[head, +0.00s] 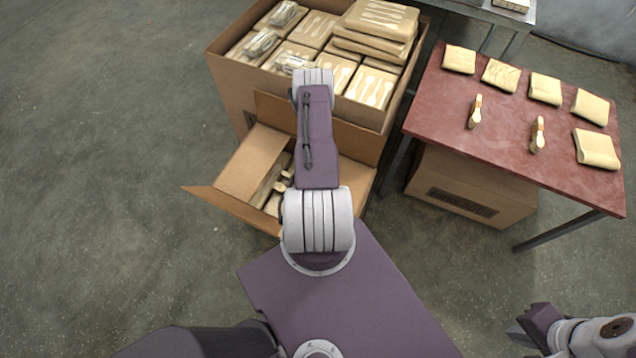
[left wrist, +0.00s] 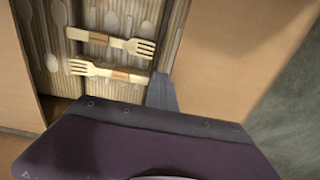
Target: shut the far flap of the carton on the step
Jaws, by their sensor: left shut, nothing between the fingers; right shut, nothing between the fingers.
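The open carton (head: 249,160) sits low in front of a larger box. Its far flap (head: 273,111) stands up at the far edge, close to the larger box and partly hidden by my left arm. Contact is unclear. My right gripper (head: 523,333) is shut and empty at the lower right.
The larger box (head: 232,98) behind holds packs of wooden cutlery. A red table (head: 505,135) at right carries several wrapped packs and two small wooden items. A closed box (head: 465,190) stands under it. The floor at left and between the arms is clear.

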